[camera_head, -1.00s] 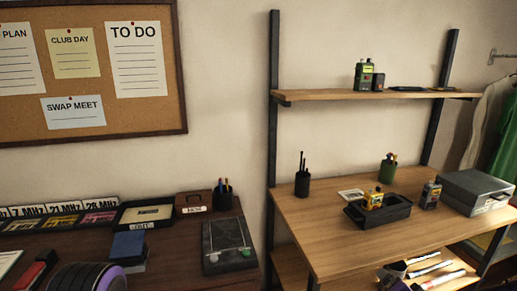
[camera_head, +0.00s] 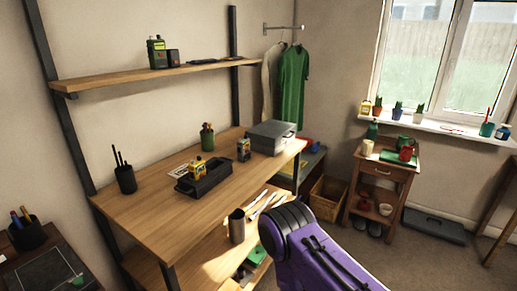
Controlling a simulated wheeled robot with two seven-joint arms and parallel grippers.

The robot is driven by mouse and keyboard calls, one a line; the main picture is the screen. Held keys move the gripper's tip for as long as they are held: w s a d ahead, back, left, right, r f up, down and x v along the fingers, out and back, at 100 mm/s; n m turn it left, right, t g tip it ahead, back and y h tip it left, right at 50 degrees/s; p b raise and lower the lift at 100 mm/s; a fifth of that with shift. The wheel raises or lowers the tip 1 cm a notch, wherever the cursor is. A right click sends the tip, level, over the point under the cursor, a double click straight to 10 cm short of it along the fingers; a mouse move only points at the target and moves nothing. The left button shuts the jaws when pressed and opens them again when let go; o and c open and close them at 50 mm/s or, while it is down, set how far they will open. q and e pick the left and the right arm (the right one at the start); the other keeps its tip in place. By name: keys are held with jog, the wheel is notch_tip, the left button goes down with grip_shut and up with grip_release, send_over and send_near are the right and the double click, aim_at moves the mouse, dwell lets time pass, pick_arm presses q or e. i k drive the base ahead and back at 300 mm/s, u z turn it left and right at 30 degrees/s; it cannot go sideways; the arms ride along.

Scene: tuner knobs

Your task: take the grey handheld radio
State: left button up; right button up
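A small grey upright device (camera_head: 243,149), which looks like a handheld radio, stands on the wooden desk (camera_head: 130,215), just left of the grey metal case (camera_head: 272,137). It is too small to make out its details. A green and dark handheld radio (camera_head: 157,52) stands on the wall shelf (camera_head: 120,80), with a small dark block (camera_head: 173,56) beside it. A purple arm link of mine shows at the bottom, in front of the desk. Neither of my grippers is in view.
On the desk are a black tray (camera_head: 204,178) with a yellow item, a black pen cup (camera_head: 125,180) and a green cup (camera_head: 207,138). A small wooden cart (camera_head: 380,172) stands right, beneath the window.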

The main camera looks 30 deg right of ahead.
aim_at(244, 144)
jog(key=z, duration=0.75)
jog(key=k, duration=0.4)
jog(key=z, duration=1.1)
jog(key=i, duration=0.7)
jog(key=u, duration=0.6)
jog(key=i, duration=0.5)
jog(key=u, duration=0.6)
